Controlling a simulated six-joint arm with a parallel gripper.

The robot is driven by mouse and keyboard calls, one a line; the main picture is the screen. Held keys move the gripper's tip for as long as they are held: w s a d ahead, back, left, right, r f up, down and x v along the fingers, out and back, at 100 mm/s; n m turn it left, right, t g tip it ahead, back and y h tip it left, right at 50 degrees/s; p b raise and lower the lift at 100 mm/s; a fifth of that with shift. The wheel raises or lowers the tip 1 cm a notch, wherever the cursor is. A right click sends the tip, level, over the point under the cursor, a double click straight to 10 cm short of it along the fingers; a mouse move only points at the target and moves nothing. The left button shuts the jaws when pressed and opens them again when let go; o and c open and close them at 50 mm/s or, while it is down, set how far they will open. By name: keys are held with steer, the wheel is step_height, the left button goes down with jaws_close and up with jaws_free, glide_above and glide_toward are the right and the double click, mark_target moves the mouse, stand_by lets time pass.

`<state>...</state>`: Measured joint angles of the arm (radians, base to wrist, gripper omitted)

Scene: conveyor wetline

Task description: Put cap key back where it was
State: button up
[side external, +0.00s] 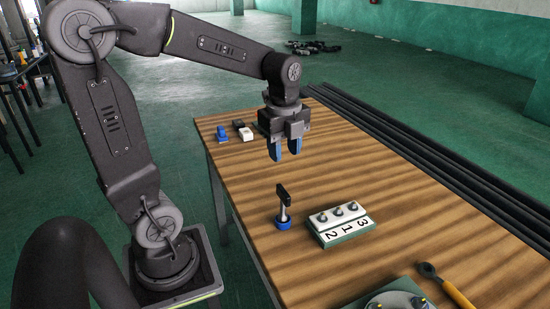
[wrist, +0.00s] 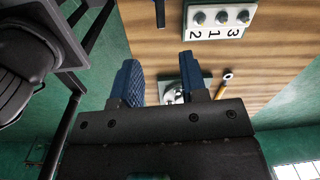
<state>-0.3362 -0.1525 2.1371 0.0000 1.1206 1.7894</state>
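What looks like the cap key (side external: 283,206), a T-handled tool with a black crossbar, grey shaft and blue round foot, stands upright on the wooden table. In the wrist view part of its dark handle (wrist: 160,12) shows at the top edge. My gripper (side external: 284,152) is above the table, behind the key in the side view, pointing down. Its two blue fingers are apart with nothing held between them; the wrist view also shows the gripper (wrist: 162,78) open. I cannot tell which spot the key came from.
A block numbered 3, 1, 2 with several studs (side external: 341,222) stands right of the key. A yellow-handled ring tool (side external: 447,286) and a round metal fixture (side external: 397,300) are at the front. Small blue (side external: 222,133) and white (side external: 238,124) pieces lie at the far left. Dark rails (side external: 430,160) run along the right edge.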

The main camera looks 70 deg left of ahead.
steer(key=s+d+r+n+t, duration=0.1)
steer(key=s+d+n, duration=0.3)
steer(key=n, duration=0.4)
steer(key=s+d+r+n+t, duration=0.1)
steer(key=s+d+n+t, duration=0.3)
steer(key=d+n, duration=0.2)
steer(key=shift+s+r+n, duration=0.3)
steer(key=shift+s+n, duration=0.05)
steer(key=shift+n, duration=0.95)
